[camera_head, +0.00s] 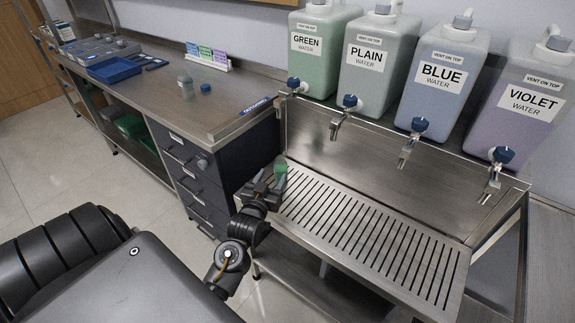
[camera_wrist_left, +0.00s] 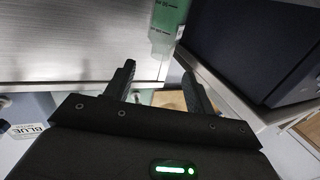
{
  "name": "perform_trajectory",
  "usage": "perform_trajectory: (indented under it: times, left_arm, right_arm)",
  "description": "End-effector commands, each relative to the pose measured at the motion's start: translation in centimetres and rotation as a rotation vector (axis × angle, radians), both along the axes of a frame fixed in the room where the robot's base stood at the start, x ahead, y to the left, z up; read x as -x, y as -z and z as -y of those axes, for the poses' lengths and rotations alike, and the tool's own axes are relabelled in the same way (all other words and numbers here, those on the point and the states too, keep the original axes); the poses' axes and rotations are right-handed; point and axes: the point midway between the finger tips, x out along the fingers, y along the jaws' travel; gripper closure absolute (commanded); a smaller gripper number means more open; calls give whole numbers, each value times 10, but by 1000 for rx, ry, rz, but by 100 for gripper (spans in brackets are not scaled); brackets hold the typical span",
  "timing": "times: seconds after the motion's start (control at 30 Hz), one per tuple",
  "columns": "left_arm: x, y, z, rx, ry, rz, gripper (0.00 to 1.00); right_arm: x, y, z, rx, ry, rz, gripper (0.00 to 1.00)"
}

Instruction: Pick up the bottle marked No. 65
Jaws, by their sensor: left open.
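A small clear bottle of green liquid (camera_head: 281,172) shows at the left end of the slotted steel drain tray (camera_head: 372,240), partly hidden by my gripper. My left gripper (camera_head: 267,178) is beside it. In the left wrist view, the green bottle (camera_wrist_left: 168,22) is at the top, just beyond the open fingers (camera_wrist_left: 160,80); nothing is between them. Its number cannot be read in either view. A second small grey bottle (camera_head: 185,82) stands on the counter at the left, its marking too small to read. My right gripper is not in view.
Several large water containers stand behind the tray, including green (camera_head: 318,55) and violet (camera_head: 525,100), with taps over it. A blue cap (camera_head: 205,88), a card stand (camera_head: 208,58) and a blue tray (camera_head: 114,69) are on the counter. Drawers (camera_head: 190,175) stand left of the tray.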

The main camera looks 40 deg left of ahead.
Motion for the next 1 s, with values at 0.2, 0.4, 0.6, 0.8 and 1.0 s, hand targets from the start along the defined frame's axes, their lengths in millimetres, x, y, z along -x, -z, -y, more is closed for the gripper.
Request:
perform_trajectory:
  times: [0.2, 0.4, 0.6, 0.8, 1.0]
  left_arm:
    - [0, 0, -8, -1, -12, 1, 45]
    - [-26, -1, -22, 0, -18, 1, 45]
    - [-44, 0, -28, -1, -17, 0, 45]
    - [-51, 1, -29, 0, -15, 0, 45]
    - [-79, 4, -37, 0, -15, 0, 45]
  right_arm:
    - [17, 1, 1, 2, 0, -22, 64]
    - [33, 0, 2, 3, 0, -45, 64]
    - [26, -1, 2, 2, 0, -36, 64]
    - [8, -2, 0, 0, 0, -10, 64]
    - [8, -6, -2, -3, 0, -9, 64]
